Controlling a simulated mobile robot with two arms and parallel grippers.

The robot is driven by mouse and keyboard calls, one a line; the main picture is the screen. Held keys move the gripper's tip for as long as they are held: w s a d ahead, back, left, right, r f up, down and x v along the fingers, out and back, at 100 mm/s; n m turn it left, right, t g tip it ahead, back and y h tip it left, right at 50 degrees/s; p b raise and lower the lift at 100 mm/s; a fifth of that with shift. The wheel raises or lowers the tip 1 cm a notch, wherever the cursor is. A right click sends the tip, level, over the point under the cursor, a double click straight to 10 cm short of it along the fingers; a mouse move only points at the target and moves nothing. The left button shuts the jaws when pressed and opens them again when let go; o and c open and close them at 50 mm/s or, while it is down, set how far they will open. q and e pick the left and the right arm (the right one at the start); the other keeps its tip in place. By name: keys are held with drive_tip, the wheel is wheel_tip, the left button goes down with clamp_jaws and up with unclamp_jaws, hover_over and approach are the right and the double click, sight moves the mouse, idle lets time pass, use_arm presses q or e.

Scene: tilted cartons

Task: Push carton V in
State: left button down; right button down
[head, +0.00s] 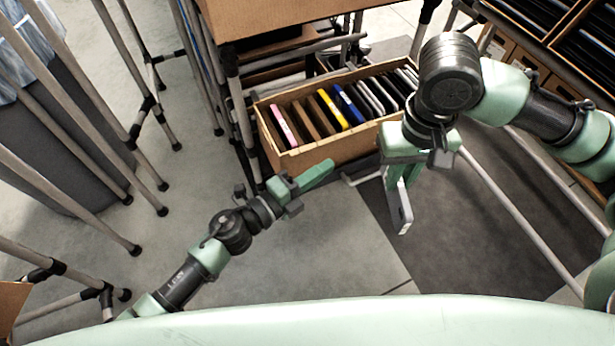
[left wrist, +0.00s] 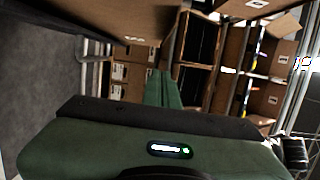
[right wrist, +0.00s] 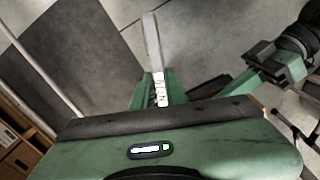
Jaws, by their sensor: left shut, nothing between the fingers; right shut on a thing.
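An open cardboard carton (head: 335,152) sits tilted on a rack in the head view, with a row of thin cases inside, including a pink, a yellow and a blue one. No letter V is readable on it. My left gripper (head: 318,174) is shut and empty, its fingers just in front of the carton's front wall; I cannot tell whether they touch it. In the left wrist view its fingers (left wrist: 160,88) point beneath a brown cardboard surface (left wrist: 120,25). My right gripper (head: 400,182) is shut on a thin grey-white case (head: 404,222), which also shows in the right wrist view (right wrist: 153,50).
Another cardboard carton (head: 285,12) is above on the same rack. Pipe-frame racks stand at the left, with a grey bin (head: 60,130). A shelf with dark items (head: 560,40) is at the upper right. The floor (head: 330,240) between my arms is clear.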

sight(295, 106)
drive_tip(key=shift+f, duration=0.35)
drive_tip(key=shift+f+b, duration=0.4)
drive_tip(key=shift+b, duration=0.25)
use_arm(q)
drive_tip(key=shift+w+d, duration=0.3)
drive_tip(key=shift+w, duration=0.7)
drive_tip(key=shift+w+d, duration=0.3)
drive_tip(key=shift+w, duration=0.7)
drive_tip(key=shift+w+d, duration=0.3)
drive_tip(key=shift+w, duration=0.7)
use_arm(e)
drive_tip(key=shift+f, duration=0.15)
